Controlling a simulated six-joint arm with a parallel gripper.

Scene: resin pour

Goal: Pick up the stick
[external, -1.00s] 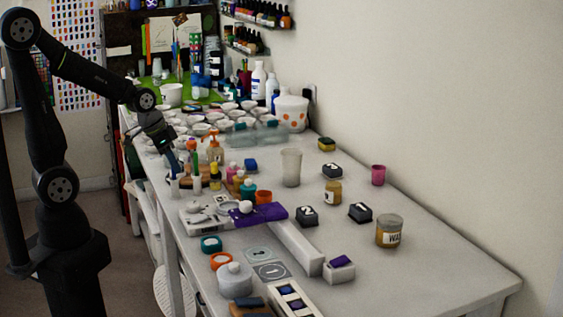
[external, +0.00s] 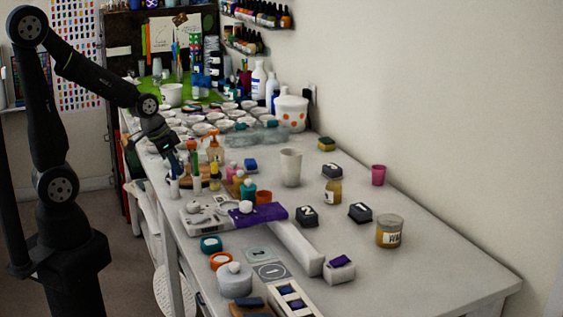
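My gripper (external: 168,151) is at the left edge of the table, pointing down over a group of upright sticks and tools. Its fingers are small and dark here, and I cannot tell whether they are open or shut. A thin stick with a teal upper part and a pale lower end (external: 174,186) stands directly below the fingers. Whether they touch it is unclear. Another pale stick (external: 197,184) and a yellow-topped tool (external: 214,176) stand just to the right. I cannot tell which of these is the task's stick.
An orange-topped bottle (external: 214,149) stands close behind the sticks. Small paint bottles (external: 247,190), a white scale (external: 205,214) and a pale cup (external: 290,168) are nearby. Many white bowls (external: 215,117) fill the far end. The table's right front (external: 440,275) is clear.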

